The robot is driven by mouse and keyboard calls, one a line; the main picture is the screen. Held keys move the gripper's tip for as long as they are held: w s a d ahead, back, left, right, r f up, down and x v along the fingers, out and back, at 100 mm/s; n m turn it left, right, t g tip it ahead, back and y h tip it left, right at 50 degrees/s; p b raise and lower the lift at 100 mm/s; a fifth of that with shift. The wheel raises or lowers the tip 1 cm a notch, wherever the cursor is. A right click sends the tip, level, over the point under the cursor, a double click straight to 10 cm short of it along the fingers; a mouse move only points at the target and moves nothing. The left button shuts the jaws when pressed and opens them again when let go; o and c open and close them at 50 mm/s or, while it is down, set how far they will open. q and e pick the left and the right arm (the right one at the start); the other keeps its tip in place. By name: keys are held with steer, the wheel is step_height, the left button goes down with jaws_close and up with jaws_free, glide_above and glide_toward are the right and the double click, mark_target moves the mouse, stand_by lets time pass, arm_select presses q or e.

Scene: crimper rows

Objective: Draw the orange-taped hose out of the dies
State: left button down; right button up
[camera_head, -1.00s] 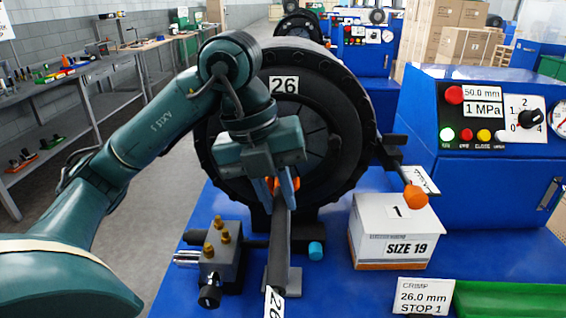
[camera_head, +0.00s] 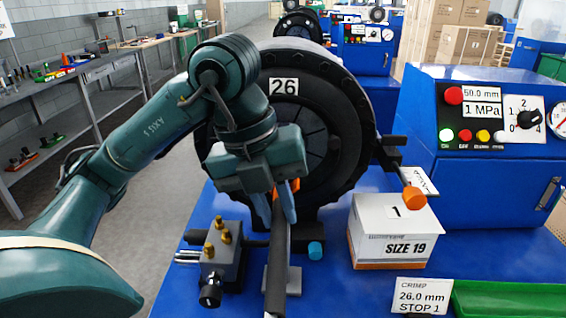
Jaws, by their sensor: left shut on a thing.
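The crimper (camera_head: 344,95), a big black ring head marked 26, stands in the middle with its round die opening (camera_head: 318,150) facing me. A dark hose (camera_head: 277,265) runs from in front of the dies toward me and down to the bottom edge. My left gripper (camera_head: 276,213) is shut on the hose, its blue fingers on either side, just in front of the die opening. A patch of orange (camera_head: 294,185), likely the tape, shows just behind the fingers. My gripper and wrist hide the hose's far end, so I cannot tell whether it is still between the dies. My right gripper is out of view.
A grey block with brass fittings (camera_head: 222,255) stands left of the hose, and a grey support (camera_head: 293,280) below it. On the right are an orange knob (camera_head: 414,198), a SIZE 19 box (camera_head: 390,240), a green tray (camera_head: 500,300) and the blue control cabinet (camera_head: 490,190).

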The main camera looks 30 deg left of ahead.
mark_target(276, 213)
arm_select(q)
steer(key=shift+r+p, duration=1.75)
steer(key=shift+r, duration=1.6)
